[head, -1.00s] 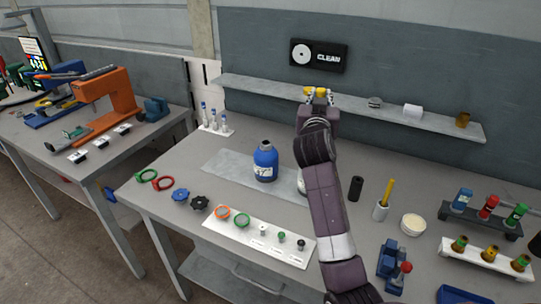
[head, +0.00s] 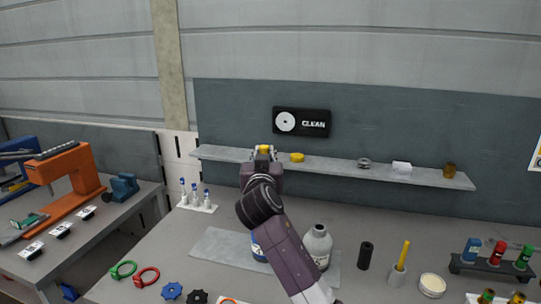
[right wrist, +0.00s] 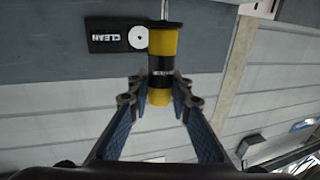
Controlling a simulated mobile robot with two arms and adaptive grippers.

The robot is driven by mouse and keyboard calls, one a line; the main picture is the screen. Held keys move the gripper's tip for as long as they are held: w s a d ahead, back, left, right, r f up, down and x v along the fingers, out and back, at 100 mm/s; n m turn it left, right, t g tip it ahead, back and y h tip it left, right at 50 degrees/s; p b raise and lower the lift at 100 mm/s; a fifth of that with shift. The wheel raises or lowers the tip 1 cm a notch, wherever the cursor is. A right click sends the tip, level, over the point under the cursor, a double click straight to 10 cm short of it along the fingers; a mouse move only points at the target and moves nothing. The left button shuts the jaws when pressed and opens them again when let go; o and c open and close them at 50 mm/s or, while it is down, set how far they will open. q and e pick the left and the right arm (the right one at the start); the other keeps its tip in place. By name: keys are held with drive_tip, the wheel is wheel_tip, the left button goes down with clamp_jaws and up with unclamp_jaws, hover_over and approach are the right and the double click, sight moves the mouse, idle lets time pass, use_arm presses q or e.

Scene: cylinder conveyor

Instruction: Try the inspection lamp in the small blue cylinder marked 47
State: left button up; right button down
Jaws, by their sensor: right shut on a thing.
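My right gripper (head: 263,151) is shut on a yellow and black inspection lamp (right wrist: 161,65). In the right wrist view the lamp sits between the two fingers, with a thin metal rod at its top end. In the head view only a bit of yellow shows at the fingertips, in front of the wall shelf. The small blue cylinder (head: 258,249) stands on the table, mostly hidden behind my right arm; its marking is covered now. A grey-white cylinder (head: 318,247) stands just right of the arm. My left gripper is not in view.
The wall shelf (head: 340,169) holds a yellow disc (head: 297,157) and several small parts. A black CLEAN sign (head: 301,122) hangs above. A white rack of vials (head: 197,199) stands at the table's back left. A black cylinder (head: 366,255) and a cup with a yellow stick (head: 398,272) stand right.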

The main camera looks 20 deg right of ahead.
wheel_tip(320, 180, down, 3)
drive_tip(key=shift+r+b, duration=0.1)
drive_tip(key=shift+b, duration=0.75)
wheel_tip(320, 180, down, 3)
drive_tip(key=shift+a+r+b, duration=0.1)
drive_tip(key=shift+r+b, duration=0.05)
drive_tip(key=shift+b, duration=0.85)
drive_tip(key=shift+f, duration=0.2)
drive_tip(key=shift+r, duration=0.1)
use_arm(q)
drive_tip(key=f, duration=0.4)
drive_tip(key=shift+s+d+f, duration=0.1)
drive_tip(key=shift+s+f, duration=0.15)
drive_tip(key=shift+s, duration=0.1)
